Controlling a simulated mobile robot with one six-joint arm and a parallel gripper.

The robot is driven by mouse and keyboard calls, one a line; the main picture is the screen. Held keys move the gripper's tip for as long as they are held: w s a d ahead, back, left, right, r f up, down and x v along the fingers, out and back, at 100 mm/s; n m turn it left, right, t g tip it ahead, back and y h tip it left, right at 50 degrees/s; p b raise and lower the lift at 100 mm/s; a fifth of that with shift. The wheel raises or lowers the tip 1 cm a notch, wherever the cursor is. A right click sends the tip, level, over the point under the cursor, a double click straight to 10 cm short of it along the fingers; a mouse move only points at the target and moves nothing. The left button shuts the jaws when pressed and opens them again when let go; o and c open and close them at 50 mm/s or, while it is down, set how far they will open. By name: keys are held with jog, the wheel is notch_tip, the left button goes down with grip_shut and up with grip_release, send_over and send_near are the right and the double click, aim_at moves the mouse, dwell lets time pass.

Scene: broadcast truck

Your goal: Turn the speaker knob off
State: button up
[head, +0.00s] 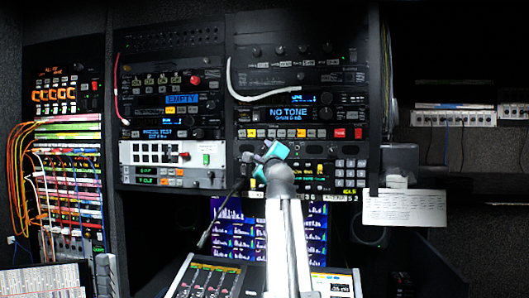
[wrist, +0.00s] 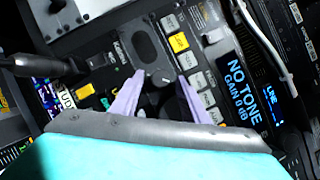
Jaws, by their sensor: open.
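My gripper (wrist: 160,79) shows in the wrist view with its two pale purple fingers apart, and nothing is held between them. A small dark knob (wrist: 163,78) with a light pointer mark shows in the gap between the fingertips, just below a dark oval speaker grille (wrist: 145,42) on the panel. I cannot tell whether the fingers touch the knob or how far they stand from it. In the head view my gripper (head: 268,152) is at the lower middle rack, in front of the panel below the "NO TONE" unit. There my arm and gripper hide the knob.
A blue "NO TONE" display (wrist: 242,92) and a row of white and yellow buttons (wrist: 179,42) lie right of the fingers. A black cable plug (wrist: 40,66) juts out at the left. A white cable (head: 262,97) hangs across the rack above. Monitors (head: 230,228) are below.

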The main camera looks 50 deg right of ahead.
jog(key=c, duration=0.9)
jog(key=shift+d, duration=0.35)
grip_shut()
jog(key=shift+a, duration=0.35)
